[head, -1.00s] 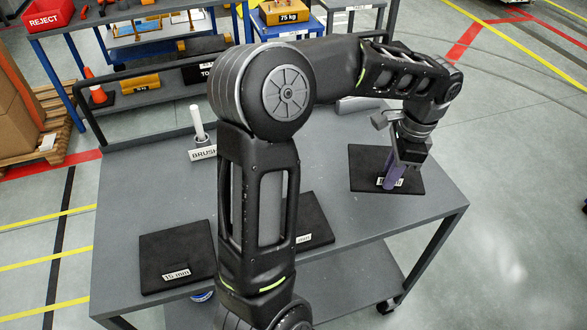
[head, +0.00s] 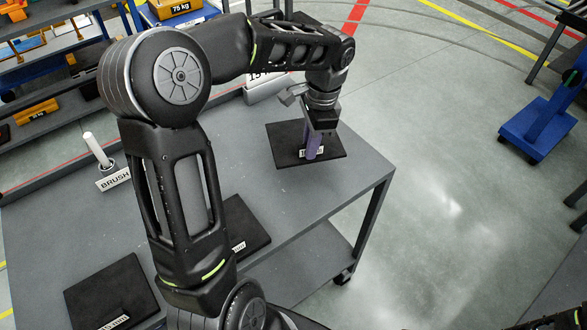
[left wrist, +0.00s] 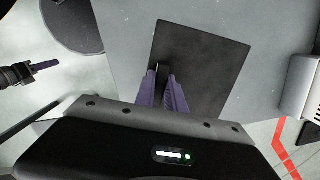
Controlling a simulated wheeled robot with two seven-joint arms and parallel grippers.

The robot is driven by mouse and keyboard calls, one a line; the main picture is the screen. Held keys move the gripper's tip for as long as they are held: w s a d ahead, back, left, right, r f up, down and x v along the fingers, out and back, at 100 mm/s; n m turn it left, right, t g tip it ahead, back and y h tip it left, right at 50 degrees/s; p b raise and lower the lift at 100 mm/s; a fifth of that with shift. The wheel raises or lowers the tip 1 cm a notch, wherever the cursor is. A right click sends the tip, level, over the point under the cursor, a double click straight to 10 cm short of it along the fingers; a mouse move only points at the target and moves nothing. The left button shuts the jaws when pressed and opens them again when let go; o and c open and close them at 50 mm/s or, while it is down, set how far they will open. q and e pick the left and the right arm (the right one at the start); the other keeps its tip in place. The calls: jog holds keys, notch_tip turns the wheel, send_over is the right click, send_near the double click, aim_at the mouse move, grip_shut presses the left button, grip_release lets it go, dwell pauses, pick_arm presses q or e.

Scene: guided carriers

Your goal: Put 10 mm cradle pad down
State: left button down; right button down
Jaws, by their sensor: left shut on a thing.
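The 10 mm cradle pad (head: 283,136) is a thin black slab, flat over the far right end of the grey table (head: 216,160). Its white label (head: 311,153) is partly covered by the fingers. My left gripper (head: 313,148) points down at the pad, its purple fingers shut on it. In the left wrist view, the pad (left wrist: 210,60) extends beyond the fingers (left wrist: 163,92), with a dark piece between them. I cannot tell whether the pad touches the table. My right gripper (left wrist: 45,66) shows at the left of that view; its opening is unclear.
A second black pad (head: 110,285), labelled 15 mm, lies at the table's near left; another (head: 245,222) is partly behind my arm. A white brush holder (head: 100,155) stands at the left. A grey labelled block (head: 268,90) is behind the held pad. Open floor lies to the right.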

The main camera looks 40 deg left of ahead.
pick_arm(q)
jog(key=shift+f, duration=2.15)
jog(key=shift+f+p, duration=0.5)
jog(key=shift+f, duration=1.35)
jog(key=c, duration=1.9)
grip_release()
jog(key=shift+f, duration=0.2)
jog(key=o, duration=0.5)
jog(key=r, duration=0.8)
jog(key=w+d+r+b, duration=0.1)
jog(key=r, duration=0.3)
jog(key=shift+r, duration=0.15)
